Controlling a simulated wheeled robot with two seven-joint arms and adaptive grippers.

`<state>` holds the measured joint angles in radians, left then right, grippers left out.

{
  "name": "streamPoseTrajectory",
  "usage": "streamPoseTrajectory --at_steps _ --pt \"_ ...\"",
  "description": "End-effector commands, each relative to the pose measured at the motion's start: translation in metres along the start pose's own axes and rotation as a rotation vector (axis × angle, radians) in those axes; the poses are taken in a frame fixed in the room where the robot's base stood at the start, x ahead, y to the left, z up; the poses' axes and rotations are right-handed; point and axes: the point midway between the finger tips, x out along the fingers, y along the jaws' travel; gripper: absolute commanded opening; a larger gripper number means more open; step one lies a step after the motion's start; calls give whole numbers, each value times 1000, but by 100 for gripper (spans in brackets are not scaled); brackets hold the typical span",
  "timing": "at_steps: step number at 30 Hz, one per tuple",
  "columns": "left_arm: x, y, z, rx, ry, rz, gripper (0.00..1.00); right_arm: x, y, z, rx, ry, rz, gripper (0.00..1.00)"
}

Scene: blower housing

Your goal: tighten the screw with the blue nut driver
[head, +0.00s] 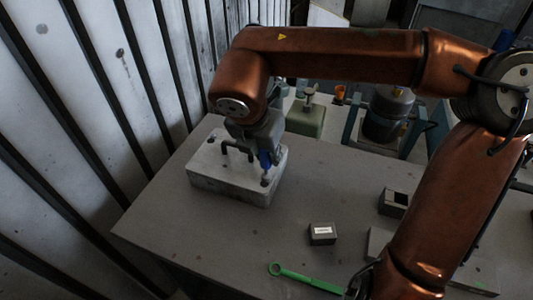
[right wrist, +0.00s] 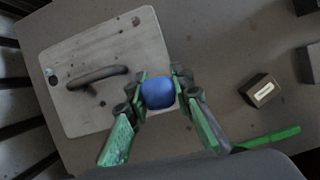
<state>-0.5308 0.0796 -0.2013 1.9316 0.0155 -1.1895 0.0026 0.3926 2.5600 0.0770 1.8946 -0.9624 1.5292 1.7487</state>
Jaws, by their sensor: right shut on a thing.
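The blue nut driver (head: 265,160) is upright at the right end of the pale grey housing block (head: 228,187). My right gripper (head: 264,148) is above that end, shut on the driver's handle. In the right wrist view, the rounded blue handle end (right wrist: 158,93) sits between the fingers of the right gripper (right wrist: 159,90). The driver's lower end points down at a small dark spot on the block top; I cannot tell whether it touches the screw. The screw is not clearly seen. My left gripper is not in view.
The block has a dark curved handle (right wrist: 97,77) on top. A small labelled box (head: 322,233), a green wrench (head: 305,279) and an open dark box (head: 394,203) lie to the right. Ribbed wall panels (head: 70,130) bound the left. The table's front left is clear.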

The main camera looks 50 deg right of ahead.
Motion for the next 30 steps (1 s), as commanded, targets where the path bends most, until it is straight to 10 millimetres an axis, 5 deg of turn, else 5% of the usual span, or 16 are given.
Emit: streamPoseTrajectory --at_steps 9,30 --pt "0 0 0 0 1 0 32 0 0 0 -1 0 1 0" --pt "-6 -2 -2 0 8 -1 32 -16 0 6 0 -1 2 0"
